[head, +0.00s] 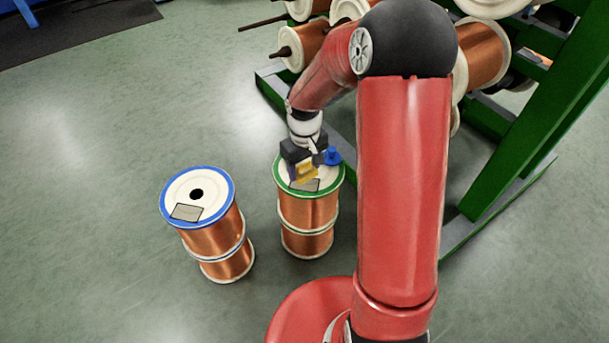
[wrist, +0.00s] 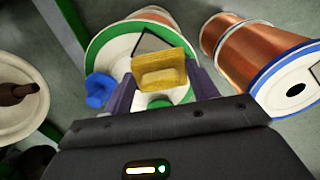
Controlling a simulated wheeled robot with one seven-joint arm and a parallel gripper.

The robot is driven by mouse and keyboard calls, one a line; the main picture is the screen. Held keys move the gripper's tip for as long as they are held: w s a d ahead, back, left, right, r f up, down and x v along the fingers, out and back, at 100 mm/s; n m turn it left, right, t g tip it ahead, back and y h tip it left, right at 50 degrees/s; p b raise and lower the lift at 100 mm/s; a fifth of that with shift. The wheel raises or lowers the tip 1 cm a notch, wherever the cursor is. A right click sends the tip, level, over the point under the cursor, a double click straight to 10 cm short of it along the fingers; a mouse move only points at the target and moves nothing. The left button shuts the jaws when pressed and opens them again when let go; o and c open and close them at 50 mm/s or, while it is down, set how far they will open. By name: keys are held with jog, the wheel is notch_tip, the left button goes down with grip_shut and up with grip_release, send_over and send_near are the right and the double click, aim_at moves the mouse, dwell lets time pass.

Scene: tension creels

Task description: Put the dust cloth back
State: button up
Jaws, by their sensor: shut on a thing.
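My gripper (wrist: 160,85) is shut on a yellow block-like thing (wrist: 160,70) with a hollow in its face. In the head view the yellow thing (head: 306,173) is over the top of a green-rimmed copper spool (head: 309,210), partly hidden by my gripper (head: 303,167). I cannot tell if it touches the spool. A small blue thing (head: 333,156) is at the far right edge of that top; in the wrist view the blue thing (wrist: 100,90) looks lumpy, left of the fingers. I cannot tell surely which of the two is the dust cloth.
A blue-rimmed copper spool (head: 212,235) stands to the left, with a grey label on top. A green creel frame (head: 520,130) with several copper spools is at the back right. The floor (head: 100,150) at the left is clear.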

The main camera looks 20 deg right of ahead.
aim_at(304, 171)
jog(key=shift+f, duration=1.95)
jog(key=shift+f, duration=0.1)
jog(key=o, duration=0.9)
jog(key=shift+o, duration=0.2)
